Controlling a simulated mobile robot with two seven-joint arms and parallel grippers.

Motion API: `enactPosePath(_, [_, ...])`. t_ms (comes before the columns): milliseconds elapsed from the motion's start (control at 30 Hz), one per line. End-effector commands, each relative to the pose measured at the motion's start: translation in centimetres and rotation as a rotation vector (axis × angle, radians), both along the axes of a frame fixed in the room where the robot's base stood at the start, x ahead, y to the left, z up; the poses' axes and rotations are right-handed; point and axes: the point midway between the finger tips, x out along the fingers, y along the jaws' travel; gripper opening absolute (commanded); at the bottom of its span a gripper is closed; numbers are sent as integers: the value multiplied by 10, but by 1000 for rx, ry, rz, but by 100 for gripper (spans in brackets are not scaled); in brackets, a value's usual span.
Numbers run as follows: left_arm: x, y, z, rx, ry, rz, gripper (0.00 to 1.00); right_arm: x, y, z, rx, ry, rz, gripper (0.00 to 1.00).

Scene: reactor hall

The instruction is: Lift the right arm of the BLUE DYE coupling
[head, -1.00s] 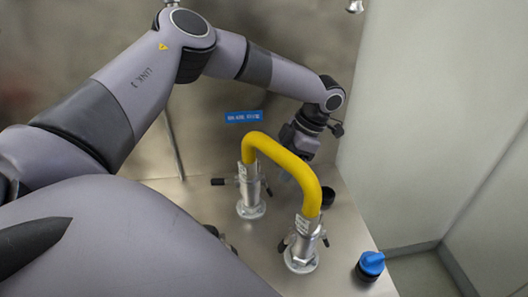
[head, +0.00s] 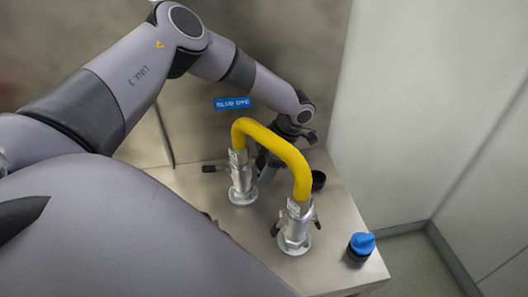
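A blue BLUE DYE label (head: 233,103) is on the back wall. Below it stands a silver coupling (head: 242,182) at the left end of a yellow hose (head: 272,139). Its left arm (head: 210,168) sticks out sideways to the left. Its right side is mostly hidden by my gripper and the hose, so I cannot tell how the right arm stands. My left gripper (head: 268,165) reaches down behind the hose, close to the coupling's right side. The hose covers part of it, so I cannot see whether the fingers are apart or touch anything. My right gripper is not in view.
A second silver coupling (head: 295,228), with dark arms hanging at its sides, holds the hose's near end. A black cap (head: 318,180) stands behind it. A blue-topped cap (head: 361,245) is near the right edge of the metal worktop (head: 335,215). A pale wall closes the right side.

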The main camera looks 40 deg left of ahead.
Motion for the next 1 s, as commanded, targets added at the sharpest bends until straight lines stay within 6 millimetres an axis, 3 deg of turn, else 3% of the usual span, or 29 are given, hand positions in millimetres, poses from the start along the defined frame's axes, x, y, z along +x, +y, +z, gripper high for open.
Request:
enactPosePath(33, [0,0,0,0,0,0,27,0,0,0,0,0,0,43])
enactPosePath(100, [0,0,0,0,0,0,4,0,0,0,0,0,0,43])
enactPosePath(133, [0,0,0,0,0,0,0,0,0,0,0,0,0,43])
enactPosePath(1000, [0,0,1,0,0,0,0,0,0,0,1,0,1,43])
